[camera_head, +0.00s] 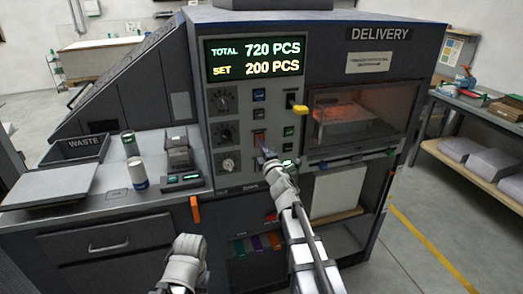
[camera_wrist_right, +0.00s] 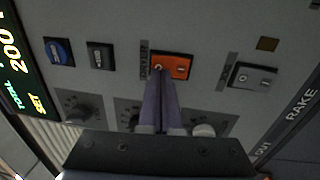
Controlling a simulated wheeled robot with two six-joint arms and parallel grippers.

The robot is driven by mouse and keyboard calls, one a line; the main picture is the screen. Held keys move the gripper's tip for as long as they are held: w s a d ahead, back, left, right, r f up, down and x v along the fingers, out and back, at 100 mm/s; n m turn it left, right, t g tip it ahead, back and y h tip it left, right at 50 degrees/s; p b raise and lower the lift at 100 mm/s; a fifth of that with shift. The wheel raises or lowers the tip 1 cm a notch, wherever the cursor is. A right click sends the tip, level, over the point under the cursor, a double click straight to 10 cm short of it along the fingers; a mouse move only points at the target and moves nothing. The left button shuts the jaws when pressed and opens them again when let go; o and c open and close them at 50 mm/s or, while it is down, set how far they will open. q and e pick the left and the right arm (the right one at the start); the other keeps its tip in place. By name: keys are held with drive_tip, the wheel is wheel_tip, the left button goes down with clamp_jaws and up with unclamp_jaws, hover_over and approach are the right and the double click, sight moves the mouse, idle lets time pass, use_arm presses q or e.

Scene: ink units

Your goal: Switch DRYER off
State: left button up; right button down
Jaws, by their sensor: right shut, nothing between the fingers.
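The DRYER switch (camera_head: 259,138) is an orange-lit rocker on the control panel in the head view. In the right wrist view the orange rocker (camera_wrist_right: 178,66) sits beside a vertical label that is hard to read, probably DRYER. My right gripper (camera_head: 265,153) is shut and empty, its fingertips at the lower part of the switch. In the right wrist view the closed fingertips (camera_wrist_right: 160,73) overlap the rocker's left end; I cannot tell whether they touch. Which side is pressed is too small to tell.
A display (camera_head: 255,59) reads TOTAL 720 PCS, SET 200 PCS. Knobs (camera_head: 224,132) lie left of the switch. A black switch (camera_wrist_right: 101,55) and a grey rocker (camera_wrist_right: 252,77) neighbour it. A yellow-tipped lever (camera_head: 300,110) sticks out at the upper right.

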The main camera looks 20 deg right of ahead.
drive_tip(key=shift+w, duration=0.15)
use_arm(q)
drive_tip(key=shift+r, duration=0.15)
use_arm(e)
drive_tip(key=shift+w+r, duration=0.15)
idle(0.3)
